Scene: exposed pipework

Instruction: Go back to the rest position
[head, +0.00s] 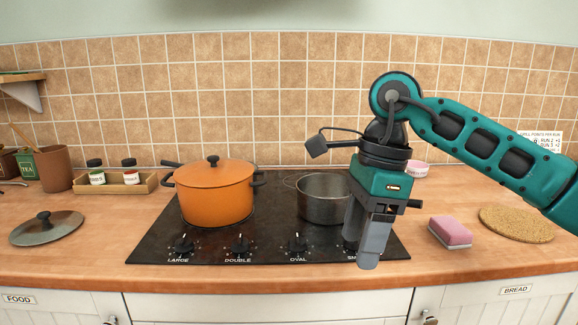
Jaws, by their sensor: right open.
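My right gripper (368,250) hangs fingers down above the front right part of the black cooktop (270,240). It is open, and I see nothing held in it. Its arm comes in from the right edge. The gripper stands in front of the right side of a grey metal saucepan (318,203) and hides part of it and a front knob. Whether the fingers touch the cooktop I cannot tell. My left gripper is not in view.
An orange lidded pot (214,193) stands on the cooktop's left. A pink sponge (450,232) and a cork mat (515,224) lie right of the cooktop. A loose lid (46,228) and a wooden tray with jars (115,184) are left. The front counter edge is clear.

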